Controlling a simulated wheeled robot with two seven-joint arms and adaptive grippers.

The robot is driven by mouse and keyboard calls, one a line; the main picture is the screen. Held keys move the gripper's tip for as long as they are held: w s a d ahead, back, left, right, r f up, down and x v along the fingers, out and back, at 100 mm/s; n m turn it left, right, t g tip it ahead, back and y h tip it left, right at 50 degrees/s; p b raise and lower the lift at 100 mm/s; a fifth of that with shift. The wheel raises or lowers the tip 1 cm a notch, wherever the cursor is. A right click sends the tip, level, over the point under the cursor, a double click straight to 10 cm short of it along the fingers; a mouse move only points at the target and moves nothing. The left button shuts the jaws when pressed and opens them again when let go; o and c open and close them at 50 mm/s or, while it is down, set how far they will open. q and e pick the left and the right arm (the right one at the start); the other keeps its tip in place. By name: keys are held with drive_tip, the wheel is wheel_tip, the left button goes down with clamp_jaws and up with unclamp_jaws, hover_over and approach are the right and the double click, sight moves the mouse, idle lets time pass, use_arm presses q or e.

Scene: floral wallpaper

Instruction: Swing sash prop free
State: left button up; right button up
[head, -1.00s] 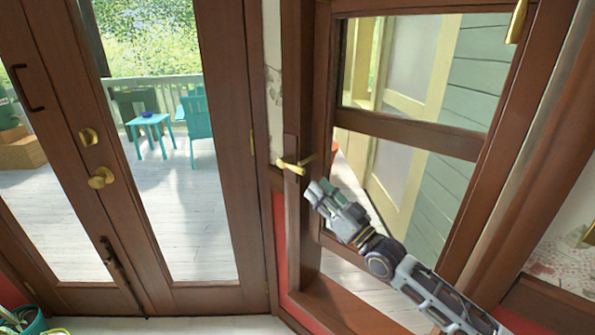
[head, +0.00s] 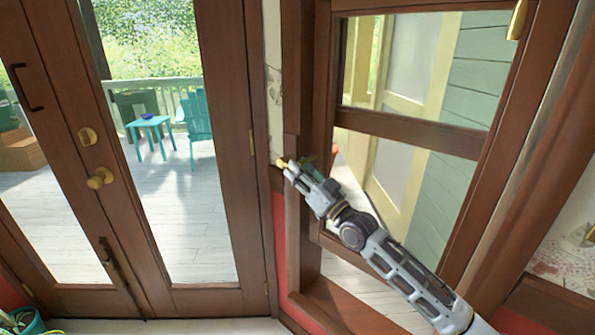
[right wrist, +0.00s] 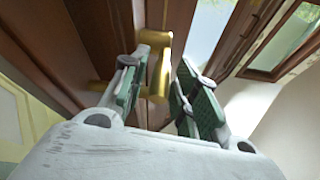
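The sash prop appears to be the brass lever on the wooden window frame. In the head view only its left end (head: 282,162) shows; my right gripper (head: 303,172) covers the rest. In the right wrist view the brass lever (right wrist: 156,78) is between my two green-padded fingers (right wrist: 163,68), close to the left finger. A gap shows between the lever and the right finger, so the gripper is open around it. Contact with the left finger cannot be told. The window sash (head: 400,135) stands to the right of the gripper. My left gripper is not in view.
Glazed double doors (head: 235,200) with a brass knob (head: 100,178) stand to the left. Another brass fitting (head: 517,20) is on the sash at the upper right. The window sill (head: 345,305) runs below my right arm. A teal pot (head: 28,320) is at the lower left.

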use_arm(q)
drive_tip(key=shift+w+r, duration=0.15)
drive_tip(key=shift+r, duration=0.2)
use_arm(e)
drive_tip(key=shift+w+a+r, duration=0.15)
drive_tip(key=shift+w+a, duration=0.05)
drive_tip(key=shift+w, duration=0.05)
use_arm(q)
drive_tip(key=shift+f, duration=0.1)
use_arm(e)
drive_tip(key=shift+c, duration=0.2)
clamp_jaws()
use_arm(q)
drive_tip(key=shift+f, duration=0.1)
